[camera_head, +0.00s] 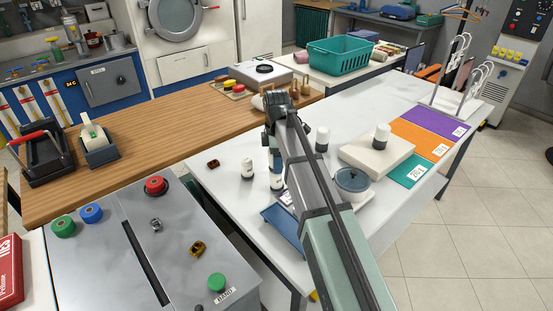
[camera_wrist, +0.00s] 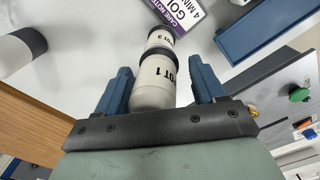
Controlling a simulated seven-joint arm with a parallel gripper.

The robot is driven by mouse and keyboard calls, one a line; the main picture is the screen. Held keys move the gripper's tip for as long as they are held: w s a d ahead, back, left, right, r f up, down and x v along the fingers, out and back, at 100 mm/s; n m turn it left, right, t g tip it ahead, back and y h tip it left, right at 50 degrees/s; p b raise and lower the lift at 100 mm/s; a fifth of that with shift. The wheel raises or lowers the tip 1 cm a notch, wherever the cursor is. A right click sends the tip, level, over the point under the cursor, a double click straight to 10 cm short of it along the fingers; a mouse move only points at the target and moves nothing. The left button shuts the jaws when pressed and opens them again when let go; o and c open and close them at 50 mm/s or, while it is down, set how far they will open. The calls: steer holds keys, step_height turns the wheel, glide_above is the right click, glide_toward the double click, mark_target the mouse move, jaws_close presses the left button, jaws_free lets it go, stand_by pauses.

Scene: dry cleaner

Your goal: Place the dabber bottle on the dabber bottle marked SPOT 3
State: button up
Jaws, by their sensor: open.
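A white dabber bottle with a dark band, its label reading "OT 1" (camera_wrist: 152,84), stands between my gripper's blue fingers in the wrist view. Beyond it, in line, is a second bottle whose partly hidden label reads "OT 3" (camera_wrist: 161,38). The two look stacked end to end, the first on the second. The lower bottle (camera_head: 276,183) also shows in the head view, on the white table beside my arm. My gripper (camera_wrist: 160,68) is open, with a finger on each side of the first bottle and apparent gaps. My arm partly hides the stack in the head view.
Other bottles stand near: one at left (camera_head: 248,169), one behind my arm (camera_head: 322,139), one on a pale box (camera_head: 360,151). A blue tray (camera_wrist: 262,28) and printed card (camera_wrist: 184,14) lie close by.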

step_height(320, 180, up, 13)
stand_by(0.6)
